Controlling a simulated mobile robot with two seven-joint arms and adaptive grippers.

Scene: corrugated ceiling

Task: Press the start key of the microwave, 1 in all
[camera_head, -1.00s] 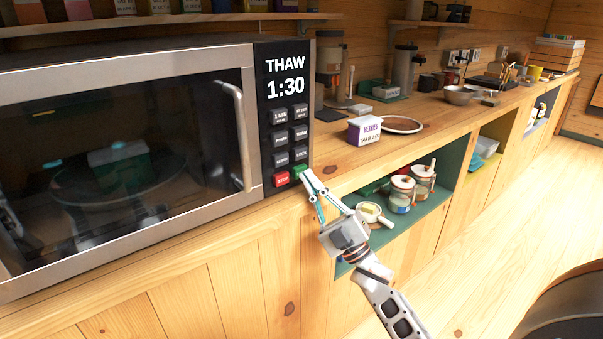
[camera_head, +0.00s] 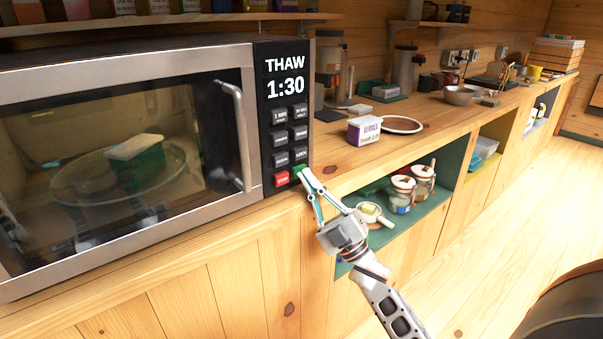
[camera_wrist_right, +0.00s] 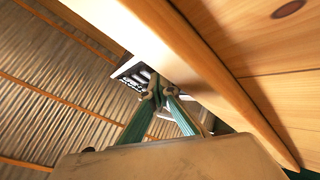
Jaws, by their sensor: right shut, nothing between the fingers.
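The microwave (camera_head: 214,201) stands on the wooden counter with its door closed. Its display (camera_head: 286,78) reads THAW 1:30. Its inside is lit, and a green and white tub (camera_head: 138,158) sits on the turntable. The green start key (camera_head: 299,173) is at the bottom right of the keypad, beside the red stop key (camera_head: 282,179), and is partly hidden by my fingertips. My right gripper (camera_head: 304,173) is shut and empty, its tips at the green key. In the right wrist view the fingertips (camera_wrist_right: 160,92) meet in front of the dark keypad (camera_wrist_right: 133,74). My left gripper is not in view.
A purple and white tub (camera_head: 364,131) and a plate (camera_head: 401,125) sit on the counter right of the microwave. Below, an open shelf holds jars (camera_head: 402,194) and a small white dish (camera_head: 369,212).

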